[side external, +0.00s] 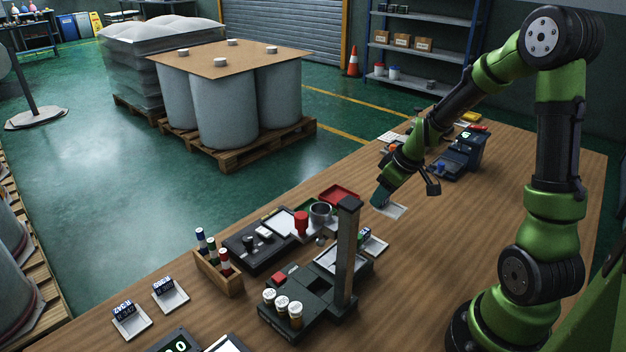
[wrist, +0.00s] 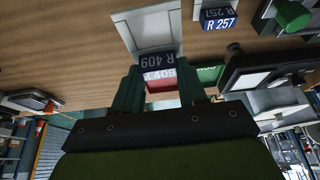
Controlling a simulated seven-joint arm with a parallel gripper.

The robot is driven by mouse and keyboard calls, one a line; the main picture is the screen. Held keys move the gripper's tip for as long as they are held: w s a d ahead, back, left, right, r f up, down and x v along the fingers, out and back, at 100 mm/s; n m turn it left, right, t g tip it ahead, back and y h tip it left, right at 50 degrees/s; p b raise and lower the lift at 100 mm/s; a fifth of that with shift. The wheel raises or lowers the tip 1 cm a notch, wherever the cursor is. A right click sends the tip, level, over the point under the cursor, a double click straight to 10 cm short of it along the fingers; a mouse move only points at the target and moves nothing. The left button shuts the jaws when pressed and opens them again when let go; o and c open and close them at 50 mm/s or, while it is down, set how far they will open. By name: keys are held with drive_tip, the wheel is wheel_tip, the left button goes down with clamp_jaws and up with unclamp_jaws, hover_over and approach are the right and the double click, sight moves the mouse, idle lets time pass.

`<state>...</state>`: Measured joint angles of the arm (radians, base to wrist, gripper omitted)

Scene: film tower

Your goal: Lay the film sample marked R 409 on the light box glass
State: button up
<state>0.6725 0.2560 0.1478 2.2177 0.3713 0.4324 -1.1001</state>
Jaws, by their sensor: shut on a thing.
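The film sample marked R 409 (wrist: 158,62) shows a dark blue face with upside-down lettering in the wrist view. My gripper (wrist: 160,78) is shut on it, with a green finger on each side. The sample is at the near edge of a white tray (wrist: 147,30); I cannot tell whether it touches the tray. In the side view my gripper (side external: 381,202) is low over the white tray (side external: 393,212), and the sample is mostly hidden. A bright white panel (side external: 226,344) at the bottom edge may be the light box glass; I cannot tell for sure.
The R 257 sample (wrist: 218,20) lies on a neighbouring tray. A dark post (side external: 346,255) stands on a black device nearer the camera. A red tray (side external: 339,193), a vial rack (side external: 218,272) and the R 342 sample (side external: 124,309) are also on the bench.

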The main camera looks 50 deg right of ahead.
drive_tip(key=r, duration=0.1)
drive_tip(key=a+r, duration=0.1)
drive_tip(key=r, duration=0.1)
drive_tip(key=shift+w+r, duration=0.2)
drive_tip(key=shift+r, duration=0.1)
drive_tip(key=w+a+n, duration=0.1)
drive_tip(key=w+a, duration=0.3)
drive_tip(key=a, duration=0.1)
drive_tip(key=w+a+f, duration=0.1)
drive_tip(key=w+a, duration=0.3)
drive_tip(key=a, duration=0.1)
drive_tip(key=w+a+f+n, duration=0.1)
drive_tip(key=w+a, duration=0.4)
drive_tip(key=shift+a+n+y, duration=0.2)
drive_tip(key=shift+n+y, duration=0.1)
drive_tip(key=shift+y, duration=0.1)
drive_tip(key=shift+m, duration=0.5)
drive_tip(key=w+a, duration=0.3)
drive_tip(key=shift+w+r, duration=0.1)
drive_tip(key=shift+r, duration=0.2)
drive_tip(key=shift+w+d+r+m+h, duration=0.25)
drive_tip(key=shift+w+m, duration=0.15)
drive_tip(key=shift+m, duration=0.1)
drive_tip(key=shift+w+d+r+m+h, duration=0.1)
drive_tip(key=shift+w+r+m+h, duration=0.2)
drive_tip(key=shift+m, duration=0.2)
drive_tip(key=shift+f, duration=2.65)
drive_tip(key=shift+f, duration=0.3)
